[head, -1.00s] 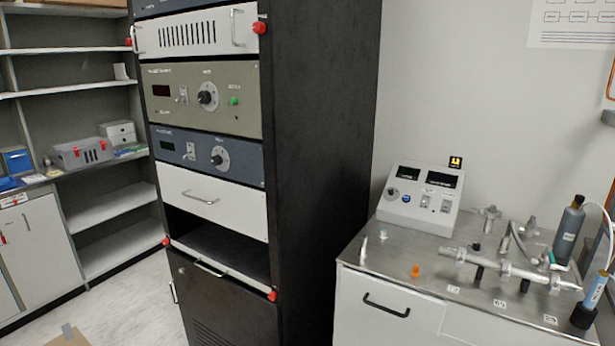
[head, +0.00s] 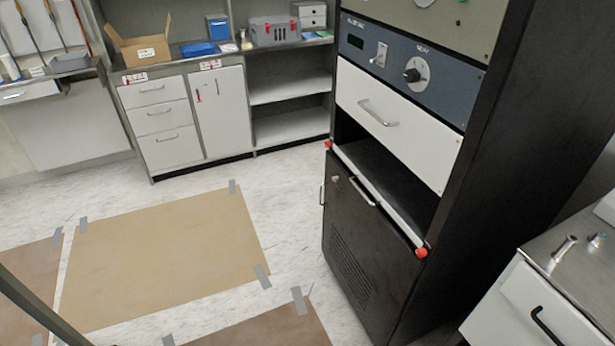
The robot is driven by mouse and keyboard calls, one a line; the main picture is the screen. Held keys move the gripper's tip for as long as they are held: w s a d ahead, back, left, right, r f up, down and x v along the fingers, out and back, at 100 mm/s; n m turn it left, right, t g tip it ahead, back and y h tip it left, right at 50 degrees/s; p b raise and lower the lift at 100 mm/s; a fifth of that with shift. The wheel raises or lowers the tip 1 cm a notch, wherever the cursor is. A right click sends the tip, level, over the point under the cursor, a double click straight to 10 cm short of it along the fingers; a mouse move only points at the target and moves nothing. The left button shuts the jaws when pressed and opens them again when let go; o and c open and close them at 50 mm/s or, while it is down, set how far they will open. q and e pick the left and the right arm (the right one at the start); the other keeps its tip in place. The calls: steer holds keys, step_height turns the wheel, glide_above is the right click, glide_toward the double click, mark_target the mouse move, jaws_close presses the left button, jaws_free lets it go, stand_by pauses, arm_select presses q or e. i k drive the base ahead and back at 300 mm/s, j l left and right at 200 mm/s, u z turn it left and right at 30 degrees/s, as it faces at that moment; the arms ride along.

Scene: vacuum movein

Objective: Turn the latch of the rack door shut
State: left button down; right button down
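The black rack (head: 490,200) stands right of centre in the head view. Its lower door (head: 365,245) is black with a vent grille and looks closed or nearly so; I cannot tell which. A small round silver piece, perhaps the latch (head: 335,178), sits at the door's upper left. A silver handle (head: 322,194) shows at the door's left edge. Neither of my grippers shows in the view.
An open slot with a white sill (head: 385,200) and red end knobs (head: 421,252) lies above the door. Tan floor sheets (head: 165,260) are taped left of the rack, on open floor. Grey cabinets (head: 165,120) line the back. A metal-topped bench (head: 570,290) stands at right.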

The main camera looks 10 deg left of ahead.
mark_target(336, 178)
steer(key=j+z, duration=0.15)
steer(key=z, duration=0.25)
steer(key=k+j+z, duration=0.1)
steer(key=z, duration=0.35)
steer(key=k+j+z, duration=0.1)
steer(key=z, duration=0.3)
steer(key=j, duration=0.1)
